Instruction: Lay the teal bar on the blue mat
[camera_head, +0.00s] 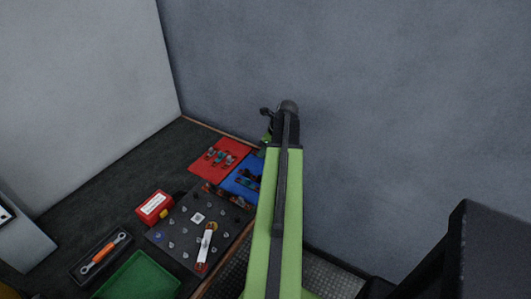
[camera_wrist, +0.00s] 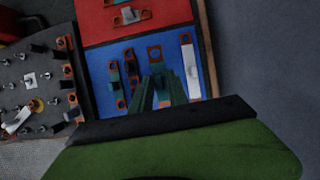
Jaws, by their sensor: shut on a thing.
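The blue mat (camera_wrist: 172,48) lies below my gripper in the wrist view and is partly hidden by my arm in the head view (camera_head: 232,186). My gripper (camera_wrist: 158,78) points down over its middle, shut on a teal bar (camera_wrist: 154,54) whose copper end shows beyond the fingers. The rest of that bar is hidden by the fingers. I cannot tell whether it touches the mat. A white bar with a copper end (camera_wrist: 191,70) lies to the right.
A red mat (camera_wrist: 95,22) with short bars adjoins the blue one. The dark capacitor board (camera_head: 180,240) with several terminals and a white bar (camera_head: 205,242) stands beside it. A red box (camera_head: 154,207), a green tray (camera_head: 140,278) and an orange-handled wrench (camera_head: 100,254) are farther left. A wall rises behind.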

